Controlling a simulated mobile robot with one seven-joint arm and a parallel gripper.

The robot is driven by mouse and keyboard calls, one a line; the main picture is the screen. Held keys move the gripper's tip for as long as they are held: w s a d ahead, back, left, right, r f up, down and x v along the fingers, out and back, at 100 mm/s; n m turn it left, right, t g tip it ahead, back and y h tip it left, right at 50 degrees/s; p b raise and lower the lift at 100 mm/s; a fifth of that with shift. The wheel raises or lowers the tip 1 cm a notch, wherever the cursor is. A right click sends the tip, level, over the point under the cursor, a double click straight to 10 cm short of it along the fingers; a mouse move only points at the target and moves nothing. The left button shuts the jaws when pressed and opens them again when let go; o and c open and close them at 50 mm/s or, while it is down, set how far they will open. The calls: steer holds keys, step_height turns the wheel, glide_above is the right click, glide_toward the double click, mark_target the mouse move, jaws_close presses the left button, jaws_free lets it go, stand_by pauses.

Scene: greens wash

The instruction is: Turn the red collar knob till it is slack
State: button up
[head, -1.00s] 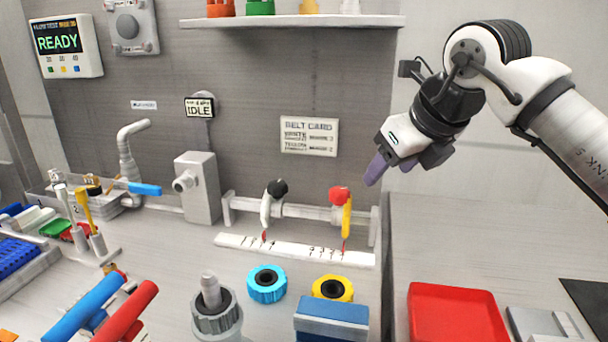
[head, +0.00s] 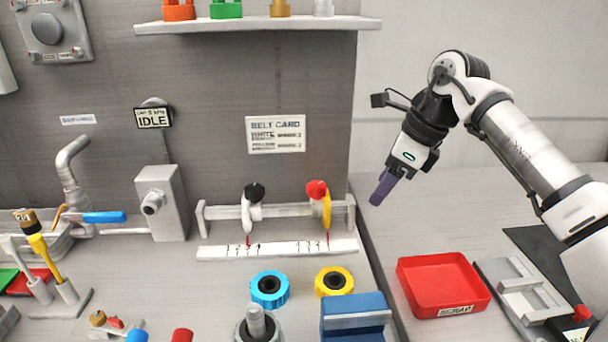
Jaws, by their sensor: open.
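The red collar knob (head: 317,189) sits at the top of a yellow pointer (head: 327,211) on the right part of a grey horizontal rail (head: 283,211). A black knob (head: 254,191) with a white pointer (head: 246,217) sits on the same rail to its left. Both pointers hang over a white marked scale strip (head: 275,250). My gripper (head: 383,190) is in the air to the right of the red knob, apart from it. Its purple fingers point down and left. It is empty, and the fingers overlap in this view.
A red scrap tray (head: 441,287) lies at the lower right, with a grey fixture (head: 525,290) beside it. Blue (head: 268,290) and yellow (head: 334,282) ring knobs and a blue block (head: 355,315) stand in front of the scale. A shelf (head: 262,25) juts out above.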

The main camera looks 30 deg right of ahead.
mark_target(317, 184)
steer(key=w+a, duration=0.2)
steer(key=w, duration=0.1)
steer(key=w+a+p, duration=0.1)
steer(key=w+a, duration=0.1)
steer(key=w, duration=0.1)
steer(key=w+a+p, duration=0.1)
steer(key=w+a, duration=0.1)
steer(key=w, duration=0.1)
steer(key=shift+w+a, duration=0.3)
steer(key=shift+a, duration=0.05)
steer(key=shift+x, duration=1.05)
steer(key=shift+f, duration=0.45)
steer(key=shift+c, duration=0.2)
steer(key=c, duration=0.9)
steer(key=shift+f+m+b, duration=0.15)
steer(key=shift+m+b, duration=0.15)
steer(key=shift+b, duration=0.15)
steer(key=shift+c, duration=0.2)
steer(key=shift+m+h+b, duration=0.3)
steer(key=shift+m, duration=0.2)
